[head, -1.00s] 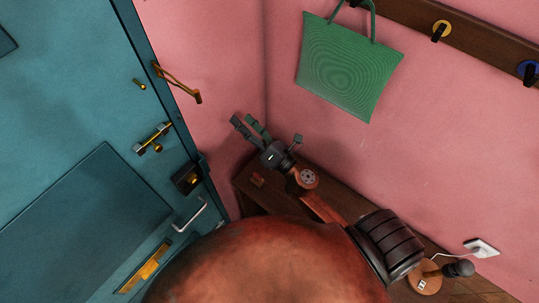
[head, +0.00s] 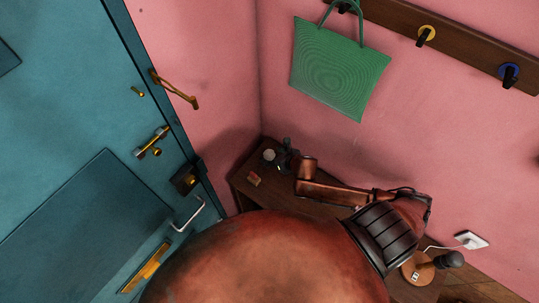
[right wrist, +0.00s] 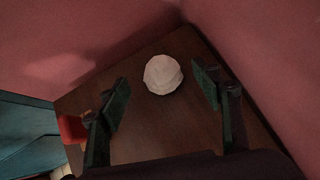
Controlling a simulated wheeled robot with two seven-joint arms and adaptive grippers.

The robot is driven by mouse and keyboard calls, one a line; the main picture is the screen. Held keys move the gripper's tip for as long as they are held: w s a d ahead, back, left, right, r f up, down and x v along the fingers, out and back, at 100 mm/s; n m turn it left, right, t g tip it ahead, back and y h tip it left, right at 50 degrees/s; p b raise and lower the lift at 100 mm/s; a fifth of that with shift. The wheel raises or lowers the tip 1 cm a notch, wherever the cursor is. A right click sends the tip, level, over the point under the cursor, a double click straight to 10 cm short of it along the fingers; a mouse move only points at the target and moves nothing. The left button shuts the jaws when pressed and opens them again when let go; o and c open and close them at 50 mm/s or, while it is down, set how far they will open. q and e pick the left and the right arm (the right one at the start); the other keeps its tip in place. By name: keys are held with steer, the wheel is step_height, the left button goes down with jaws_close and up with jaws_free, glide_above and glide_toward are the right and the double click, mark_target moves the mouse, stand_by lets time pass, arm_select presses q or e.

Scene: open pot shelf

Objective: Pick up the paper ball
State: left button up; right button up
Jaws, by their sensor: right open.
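The paper ball (right wrist: 163,75) is white and crumpled and rests on the dark wooden shelf top in the right wrist view. It lies ahead of and between the two green-padded fingers of my right gripper (right wrist: 162,92), which is open and empty. In the head view the paper ball (head: 269,155) shows as a small pale spot at the far corner of the shelf, with my right gripper (head: 282,156) just beside and above it. My left gripper is not in view.
The wooden shelf (head: 248,195) stands in the corner between pink walls. A small orange-red object (head: 254,179) lies on it, left of the ball. A teal door (head: 90,150) is at left. A green bag (head: 340,68) hangs from the hook rail (head: 460,40).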

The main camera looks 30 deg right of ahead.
mark_target(272, 155)
steer(key=shift+x, duration=1.95)
steer(key=shift+s+d+f, duration=0.15)
steer(key=shift+c, duration=0.4)
steer(key=c, duration=0.9)
steer(key=shift+o, duration=0.2)
